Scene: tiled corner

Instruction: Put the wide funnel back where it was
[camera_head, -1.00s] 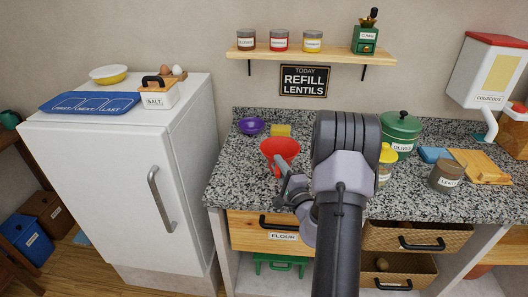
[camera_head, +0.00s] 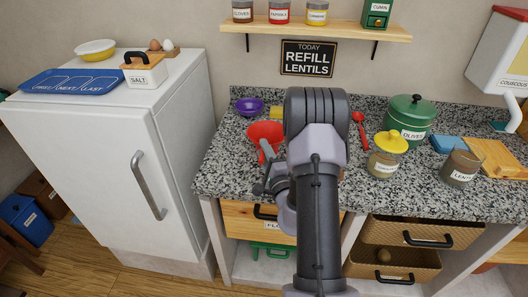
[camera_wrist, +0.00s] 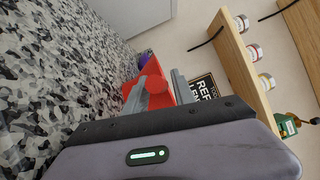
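The red wide funnel (camera_head: 266,132) is over the left part of the granite counter, its mouth facing up and its narrow end toward my gripper. My gripper (camera_head: 267,158) is at its lower side, and my arm partly hides this area. In the wrist view the funnel (camera_wrist: 153,88) sits between the two grey fingers, which appear closed on it. The gap under the funnel, if any, is hard to judge.
A purple bowl (camera_head: 249,106) and a yellow sponge (camera_head: 276,112) lie behind the funnel. A red ladle (camera_head: 361,125), a yellow-lidded jar (camera_head: 384,160) and a green pot (camera_head: 408,122) stand right of my arm. The fridge (camera_head: 110,160) stands left. Counter (camera_head: 222,168) left of the funnel is clear.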

